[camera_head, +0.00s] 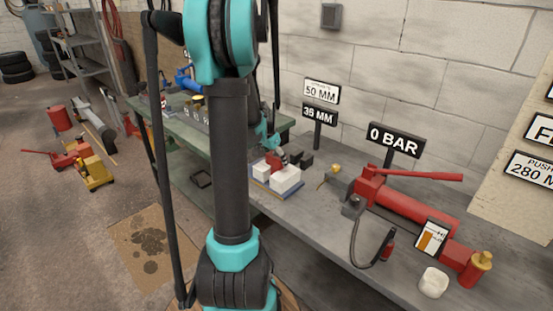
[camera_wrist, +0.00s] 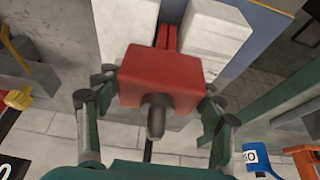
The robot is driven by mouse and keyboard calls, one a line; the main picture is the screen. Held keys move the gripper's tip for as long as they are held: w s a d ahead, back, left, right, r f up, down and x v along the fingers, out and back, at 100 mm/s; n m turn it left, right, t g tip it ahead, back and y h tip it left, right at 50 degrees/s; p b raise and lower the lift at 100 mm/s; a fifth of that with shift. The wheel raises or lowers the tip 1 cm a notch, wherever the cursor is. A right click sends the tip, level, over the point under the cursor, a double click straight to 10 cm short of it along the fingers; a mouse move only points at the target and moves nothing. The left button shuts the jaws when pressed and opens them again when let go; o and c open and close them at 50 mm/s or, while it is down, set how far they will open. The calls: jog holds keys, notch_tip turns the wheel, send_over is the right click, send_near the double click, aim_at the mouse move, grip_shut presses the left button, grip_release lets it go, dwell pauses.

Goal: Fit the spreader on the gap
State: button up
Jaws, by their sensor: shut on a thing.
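The spreader is a red block with a grey stub and narrow red jaws. It shows in the wrist view (camera_wrist: 160,78) and small in the head view (camera_head: 274,161). My gripper (camera_wrist: 158,100) is shut on its sides; in the head view my gripper (camera_head: 270,140) is above the bench. The gap lies between two white blocks, the left one (camera_wrist: 124,22) and the right one (camera_wrist: 215,35), on a blue base (camera_head: 259,184). The red jaws (camera_wrist: 167,36) line up with the gap. I cannot tell how deep they reach.
A red hand pump (camera_head: 405,205) with a black hose (camera_head: 355,240) lies on the grey bench (camera_head: 325,240) at right. Signs read 50 MM (camera_head: 322,92), 36 MM (camera_head: 320,116) and 0 BAR (camera_head: 396,141). A white round object (camera_head: 433,282) sits near the front edge.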

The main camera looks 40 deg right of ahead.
jog(key=shift+f, duration=0.65)
jog(key=o, duration=2)
jog(key=shift+c, duration=0.2)
jog(key=v, duration=1.2)
jog(key=shift+a, duration=0.1)
jog(key=a+f+n+t, duration=0.1)
jog(key=a+f+n, duration=0.1)
jog(key=a, duration=0.7)
jog(key=a+f+n+t+y, duration=0.1)
jog(key=a+f+n, duration=0.1)
jog(key=a+n, duration=0.3)
jog(key=a+f+n+t+y, duration=0.1)
jog(key=a+n, duration=0.3)
jog(key=a, duration=1)
jog(key=shift+s+f, duration=0.35)
jog(key=shift+f, duration=0.4)
jog(key=s+a+f+n, duration=0.1)
jog(key=s+a+n, duration=0.1)
jog(key=a, duration=0.1)
jog(key=s+a+f+n+y, duration=0.1)
jog(key=s+a+f+n, duration=0.1)
jog(key=a, duration=0.2)
jog(key=s+a+f+n+y, duration=0.1)
jog(key=s+a+n, duration=0.1)
jog(key=a, duration=0.2)
jog(key=shift+s+f+t, duration=0.2)
jog(key=shift+s+t, duration=0.1)
jog(key=shift+t, duration=0.1)
jog(key=shift+c, duration=0.4)
